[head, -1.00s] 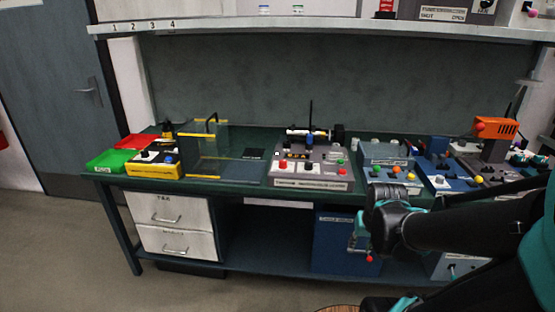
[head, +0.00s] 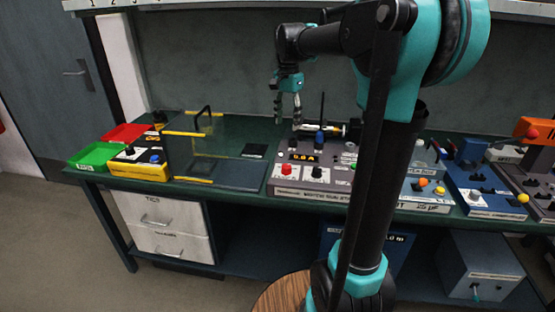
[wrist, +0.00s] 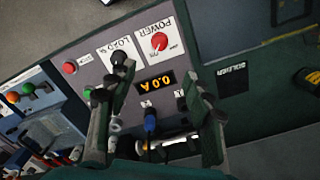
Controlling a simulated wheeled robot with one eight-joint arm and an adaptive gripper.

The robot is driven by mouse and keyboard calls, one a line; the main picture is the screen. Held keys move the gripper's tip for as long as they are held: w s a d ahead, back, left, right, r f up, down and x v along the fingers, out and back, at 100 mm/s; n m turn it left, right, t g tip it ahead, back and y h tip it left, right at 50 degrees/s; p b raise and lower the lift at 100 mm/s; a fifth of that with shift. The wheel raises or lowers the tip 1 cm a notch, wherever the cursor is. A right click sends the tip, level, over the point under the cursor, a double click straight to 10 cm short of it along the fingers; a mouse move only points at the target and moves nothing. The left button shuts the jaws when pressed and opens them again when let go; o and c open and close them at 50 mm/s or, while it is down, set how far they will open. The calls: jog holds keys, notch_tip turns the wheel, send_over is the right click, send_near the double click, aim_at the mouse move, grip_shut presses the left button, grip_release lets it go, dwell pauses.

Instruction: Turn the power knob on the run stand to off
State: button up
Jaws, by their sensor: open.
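The run stand (head: 272,187) is a grey console on the bench. Its red power knob (head: 286,169) sits at the front left and also shows in the wrist view (wrist: 159,41), beside the upside-down word POWER. The knob carries a white mark; I cannot read its setting surely. My gripper (head: 287,118) points down above the back of the stand, open and empty, apart from the power knob. In the wrist view its fingers (wrist: 153,88) spread either side of the display.
A blue clamp (wrist: 150,121) and a thin upright rod (head: 322,107) stand at the back of the stand. A clear guard with yellow edges (head: 187,133) is to its left. Other consoles (head: 485,203) stand to the right. A shelf (head: 230,5) runs above.

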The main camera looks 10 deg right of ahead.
aim_at(286, 166)
notch_tip(286, 166, down, 17)
jog(key=shift+f, duration=0.1)
dwell(0.4)
jog(key=c, duration=1.2)
jog(key=shift+o, duration=0.2)
